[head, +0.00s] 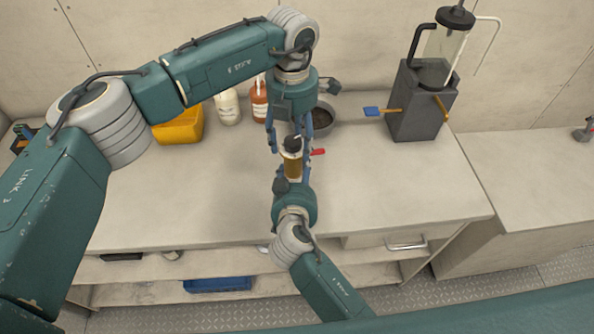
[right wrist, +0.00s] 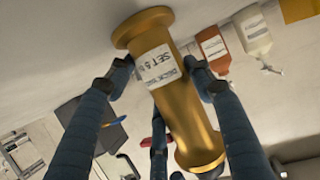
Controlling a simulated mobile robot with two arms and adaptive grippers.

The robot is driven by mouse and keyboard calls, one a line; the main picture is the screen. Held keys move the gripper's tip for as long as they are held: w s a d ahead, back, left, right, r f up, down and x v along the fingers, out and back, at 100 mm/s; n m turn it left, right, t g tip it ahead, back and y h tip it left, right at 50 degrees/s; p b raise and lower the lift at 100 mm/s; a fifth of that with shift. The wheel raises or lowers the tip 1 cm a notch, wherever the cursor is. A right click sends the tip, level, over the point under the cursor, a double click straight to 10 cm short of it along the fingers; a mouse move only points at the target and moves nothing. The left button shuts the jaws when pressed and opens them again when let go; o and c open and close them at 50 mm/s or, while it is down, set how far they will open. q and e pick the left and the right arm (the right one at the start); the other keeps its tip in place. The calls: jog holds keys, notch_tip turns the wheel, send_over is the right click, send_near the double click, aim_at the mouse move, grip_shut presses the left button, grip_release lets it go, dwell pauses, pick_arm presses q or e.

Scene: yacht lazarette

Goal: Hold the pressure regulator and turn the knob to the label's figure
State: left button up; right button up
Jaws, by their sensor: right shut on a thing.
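The pressure regulator is a brass-coloured cylinder (head: 293,167) with a dark knob (head: 292,142) on top, standing roughly upright above the worktop. In the right wrist view its body (right wrist: 180,100) is tilted, with flared ends and a white label (right wrist: 157,66) that seems to read "SET 5 B…"; the rest is too small to read surely. My right gripper (head: 292,172) comes from below and is shut on the regulator's body; its fingers (right wrist: 158,80) flank the label. My left gripper (head: 291,141) points down from above, its fingers apart on either side of the knob, seemingly not touching it.
Behind stand a yellow bin (head: 178,127), a white bottle (head: 228,107), an orange bottle (head: 259,103) and a dark bowl (head: 322,119). A red-handled item (head: 318,152) lies close right of the knob. A grey block with a glass cylinder (head: 422,101) stands right. The worktop's front right is clear.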

aim_at(293, 140)
pick_arm(q)
jog(key=shift+r, duration=3.55)
jog(key=shift+c, duration=0.7)
jog(key=shift+r+m, duration=0.6)
jog(key=shift+m, duration=0.2)
notch_tip(293, 140, up, 5)
jog(key=m, duration=0.8)
notch_tip(293, 140, down, 12)
jog(key=shift+r, duration=0.15)
